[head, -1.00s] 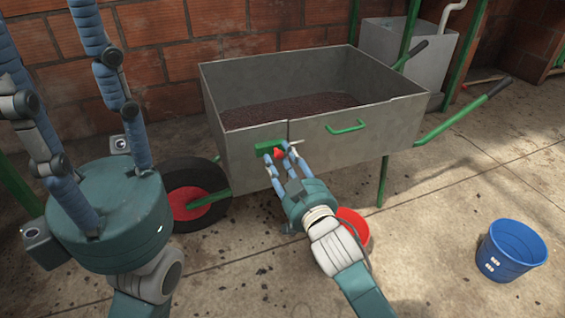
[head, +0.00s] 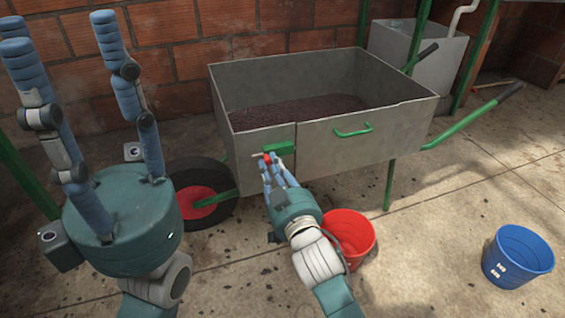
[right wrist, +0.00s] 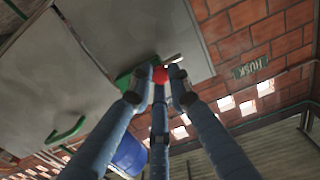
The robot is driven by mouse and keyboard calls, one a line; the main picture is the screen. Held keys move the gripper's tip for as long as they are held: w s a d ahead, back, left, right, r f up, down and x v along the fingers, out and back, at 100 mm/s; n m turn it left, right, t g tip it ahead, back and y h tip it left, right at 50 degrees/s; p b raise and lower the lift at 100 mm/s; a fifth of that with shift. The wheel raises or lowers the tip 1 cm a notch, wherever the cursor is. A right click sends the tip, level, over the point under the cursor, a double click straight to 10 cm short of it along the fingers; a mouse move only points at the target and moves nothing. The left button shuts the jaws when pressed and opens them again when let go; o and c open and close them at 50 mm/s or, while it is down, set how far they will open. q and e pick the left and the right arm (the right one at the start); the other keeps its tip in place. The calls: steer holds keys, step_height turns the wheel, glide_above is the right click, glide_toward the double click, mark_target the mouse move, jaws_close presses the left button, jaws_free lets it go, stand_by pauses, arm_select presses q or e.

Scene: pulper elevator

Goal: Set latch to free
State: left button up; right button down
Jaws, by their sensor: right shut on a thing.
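The latch is a green bracket (head: 279,147) on the front wall of the grey metal cart (head: 345,150), near the seam of its front panel. A red knob (head: 268,158) with a pale pin sits at the left end of the bracket. My right gripper (head: 271,165) is shut on the red knob. The right wrist view shows the red knob (right wrist: 160,75) between the fingertips, with the green bracket (right wrist: 124,80) beside it. The fingers partly hide the knob. My left gripper (head: 62,32) is open and empty, raised at the left, away from the cart.
The cart holds dark, grainy material (head: 300,112) and has a green handle (head: 353,131) on its front panel. A red bucket (head: 350,236) stands below it, close to my right arm. A blue bucket (head: 518,257) stands at right. A wheel (head: 203,203) is at left.

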steer(key=shift+s+a+r, duration=0.1)
steer(key=shift+a+r, duration=0.05)
steer(key=shift+a, duration=0.05)
steer(key=c, duration=1.6)
jaws_free()
steer(key=shift+s, duration=0.1)
steer(key=v, duration=1.1)
steer(key=shift+s+d, duration=0.15)
steer(key=shift+s, duration=0.25)
